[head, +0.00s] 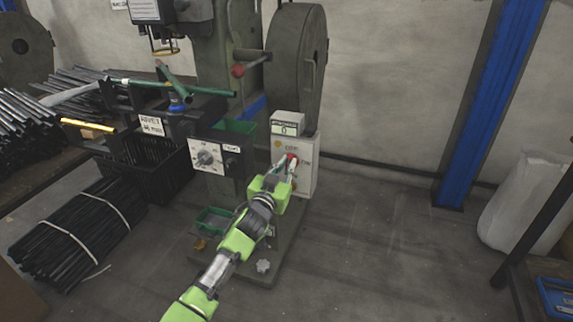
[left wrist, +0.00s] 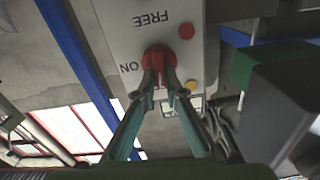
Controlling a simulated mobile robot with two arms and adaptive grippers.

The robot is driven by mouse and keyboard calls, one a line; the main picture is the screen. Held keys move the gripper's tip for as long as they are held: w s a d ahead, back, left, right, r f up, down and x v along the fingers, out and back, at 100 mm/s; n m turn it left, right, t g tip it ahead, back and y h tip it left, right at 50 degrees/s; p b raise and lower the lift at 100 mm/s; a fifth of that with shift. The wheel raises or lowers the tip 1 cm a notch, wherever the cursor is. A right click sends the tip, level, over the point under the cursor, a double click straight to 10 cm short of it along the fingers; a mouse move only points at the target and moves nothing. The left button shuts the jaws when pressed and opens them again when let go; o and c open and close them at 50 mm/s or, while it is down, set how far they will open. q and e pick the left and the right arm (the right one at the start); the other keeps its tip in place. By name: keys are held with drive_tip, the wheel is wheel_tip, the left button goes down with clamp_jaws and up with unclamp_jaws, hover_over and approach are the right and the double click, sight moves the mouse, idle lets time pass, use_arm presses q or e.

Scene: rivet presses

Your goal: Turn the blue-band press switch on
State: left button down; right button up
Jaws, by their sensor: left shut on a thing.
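The grey press with the big dark flywheel (head: 297,65) stands at the centre in the head view. Its pale switch box (head: 306,178) is on its front right. A red knob (left wrist: 158,58) sits on the box's face in the left wrist view, with "ON" and "FREE" printed upside down beside it. My left gripper (head: 288,167) reaches the box. In the left wrist view its two fingers (left wrist: 162,82) are shut on the red knob, one on each side. The fingers partly hide the knob, so its exact turn is hard to tell. My right gripper is not in view.
A red button (left wrist: 186,31) and a yellow button (left wrist: 191,86) are close to the knob. A dial box (head: 207,155) and a green tray (head: 214,219) are left of my arm. A blue post (head: 490,105) and a white sack (head: 515,205) stand right. The floor between is clear.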

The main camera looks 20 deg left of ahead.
use_arm(q)
drive_tip(key=m, duration=0.5)
drive_tip(key=f+m, duration=0.1)
drive_tip(key=m, duration=0.5)
drive_tip(key=d+m+p, duration=0.1)
drive_tip(key=m, duration=0.4)
drive_tip(key=shift+d+f, duration=0.1)
drive_tip(key=shift+f, duration=0.1)
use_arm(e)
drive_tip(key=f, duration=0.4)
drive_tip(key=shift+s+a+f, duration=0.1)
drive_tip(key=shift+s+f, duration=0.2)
use_arm(q)
drive_tip(key=shift+m, duration=0.4)
drive_tip(key=c, duration=2.1)
unclamp_jaws()
drive_tip(key=shift+s, duration=0.15)
drive_tip(key=s, duration=1.1)
drive_tip(key=shift+s+a, duration=0.2)
drive_tip(key=shift+s, duration=0.2)
